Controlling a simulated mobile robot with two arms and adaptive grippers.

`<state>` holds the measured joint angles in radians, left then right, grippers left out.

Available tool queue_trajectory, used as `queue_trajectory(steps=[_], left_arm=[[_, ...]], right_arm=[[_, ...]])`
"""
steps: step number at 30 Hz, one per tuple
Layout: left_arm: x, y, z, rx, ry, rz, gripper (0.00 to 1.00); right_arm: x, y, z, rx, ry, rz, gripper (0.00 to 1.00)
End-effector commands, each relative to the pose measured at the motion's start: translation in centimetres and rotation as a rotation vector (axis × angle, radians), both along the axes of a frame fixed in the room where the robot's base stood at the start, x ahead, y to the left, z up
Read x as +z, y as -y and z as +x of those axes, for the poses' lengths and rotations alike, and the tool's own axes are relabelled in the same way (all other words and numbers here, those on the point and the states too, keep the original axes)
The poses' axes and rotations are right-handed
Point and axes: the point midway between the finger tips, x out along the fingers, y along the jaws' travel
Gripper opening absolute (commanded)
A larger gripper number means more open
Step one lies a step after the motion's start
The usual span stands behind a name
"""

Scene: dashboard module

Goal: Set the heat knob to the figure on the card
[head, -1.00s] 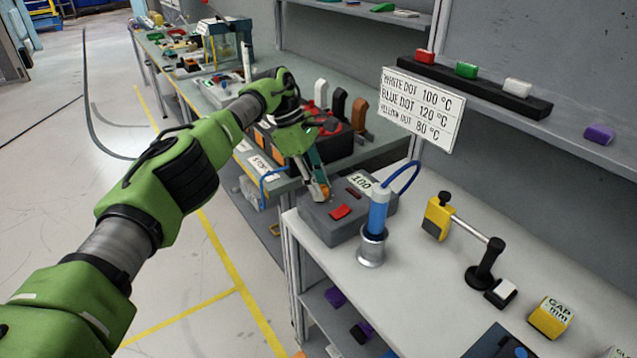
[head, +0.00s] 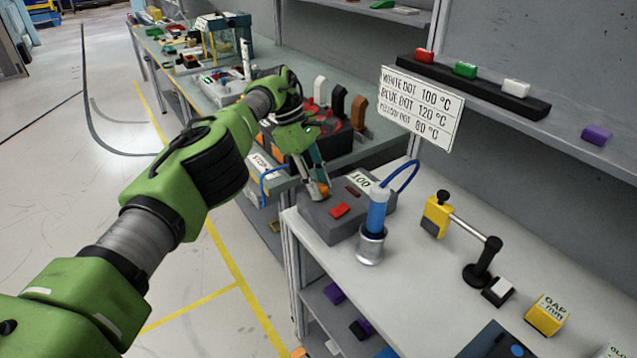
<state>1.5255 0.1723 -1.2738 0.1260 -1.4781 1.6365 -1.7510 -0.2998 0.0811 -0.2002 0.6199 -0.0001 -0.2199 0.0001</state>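The white card (head: 420,108) hangs from the shelf edge and reads WHITE DOT 100 °C, BLUE DOT 120 °C, and a partly blurred last line with 80 °C. A grey control box (head: 322,228) sits on the near bench's left end, with a red button (head: 340,211) and a label reading 100 (head: 360,181). My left gripper (head: 317,189) points down at the box's far-left top, and its fingertips are at or just above that surface. An orange part shows at the tips. No heat knob is clearly visible. Finger closure is unclear. My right gripper is out of view.
A blue-handled tool (head: 377,212) with a cable stands in a metal holder (head: 371,246) right of the box. A yellow-and-black stand (head: 437,213) and a yellow GAP block (head: 547,314) are farther right. Several coloured handles stand behind my gripper.

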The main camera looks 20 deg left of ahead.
Motion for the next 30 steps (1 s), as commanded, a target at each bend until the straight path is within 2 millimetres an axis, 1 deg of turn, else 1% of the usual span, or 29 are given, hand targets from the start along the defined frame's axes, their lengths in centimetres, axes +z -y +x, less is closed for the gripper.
queue_trajectory(steps=[17, 30], left_arm=[[0.0, 0.0, 0.0, 0.004, 0.001, -0.001, 0.41], [-0.3, -0.1, 0.1, 0.097, -0.002, -0.001, 0.41]], right_arm=[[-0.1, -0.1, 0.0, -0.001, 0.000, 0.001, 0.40], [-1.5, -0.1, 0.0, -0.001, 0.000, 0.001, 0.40]])
